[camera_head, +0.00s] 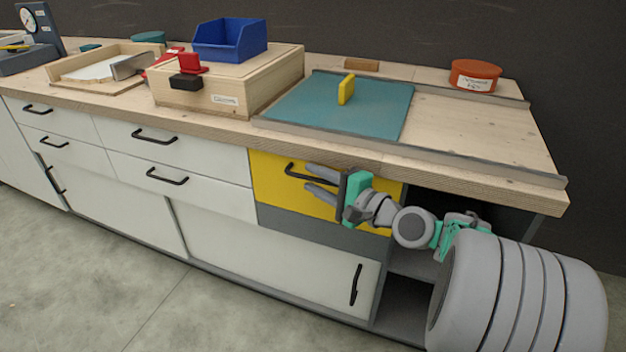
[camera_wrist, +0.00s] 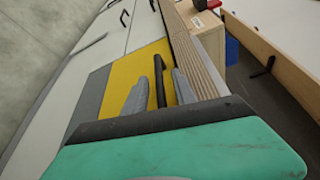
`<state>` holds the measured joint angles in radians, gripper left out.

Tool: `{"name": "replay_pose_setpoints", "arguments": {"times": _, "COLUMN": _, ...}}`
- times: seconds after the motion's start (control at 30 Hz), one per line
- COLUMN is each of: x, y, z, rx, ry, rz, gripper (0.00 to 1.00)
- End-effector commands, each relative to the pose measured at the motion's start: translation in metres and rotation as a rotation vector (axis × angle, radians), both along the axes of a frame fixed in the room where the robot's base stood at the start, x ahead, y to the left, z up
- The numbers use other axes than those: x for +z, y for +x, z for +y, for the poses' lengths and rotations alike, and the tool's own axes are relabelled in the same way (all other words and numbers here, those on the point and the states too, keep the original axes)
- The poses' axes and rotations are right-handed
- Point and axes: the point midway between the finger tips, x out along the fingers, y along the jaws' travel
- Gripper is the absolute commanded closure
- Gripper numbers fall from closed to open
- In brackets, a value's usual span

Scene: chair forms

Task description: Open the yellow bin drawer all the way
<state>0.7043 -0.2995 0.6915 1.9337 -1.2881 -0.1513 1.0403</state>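The yellow bin drawer (camera_head: 272,182) is in the bench front under the worktop. Its face looks flush with the bench front, so it appears closed. Its black bar handle (camera_head: 296,172) is near the top of the face. My gripper (camera_head: 310,179) is in front of the drawer with its two grey fingers apart, pointing at the face. In the wrist view, the handle (camera_wrist: 159,72) shows between the fingers, with the yellow face (camera_wrist: 128,72) behind. Whether a finger touches the handle cannot be told. My gripper and wrist hide the right part of the drawer.
The worktop edge (camera_head: 330,150) overhangs just above my gripper. A grey panel (camera_head: 320,230) and a white door (camera_head: 290,265) lie below the drawer. An open shelf bay (camera_head: 405,300) is at the right. White drawers (camera_head: 200,150) stand left. The floor in front is clear.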

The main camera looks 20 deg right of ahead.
Motion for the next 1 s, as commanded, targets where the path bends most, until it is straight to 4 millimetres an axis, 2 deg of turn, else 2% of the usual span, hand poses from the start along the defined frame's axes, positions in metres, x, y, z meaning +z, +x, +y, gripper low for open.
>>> {"name": "replay_pose_setpoints", "arguments": {"times": 0.07, "x": 0.0, "y": -0.0001, "z": -0.0018, "rx": -0.003, "ry": 0.0, "rz": 0.0, "gripper": 0.72}}
{"name": "replay_pose_setpoints", "arguments": {"times": 0.4, "x": -0.0002, "y": -0.0001, "z": -0.0008, "rx": -0.001, "ry": -0.001, "rz": 0.0, "gripper": 0.99}}
{"name": "replay_pose_setpoints", "arguments": {"times": 1.0, "x": 0.0001, "y": -0.0001, "z": 0.0018, "rx": 0.004, "ry": -0.001, "rz": 0.0, "gripper": 1.0}}
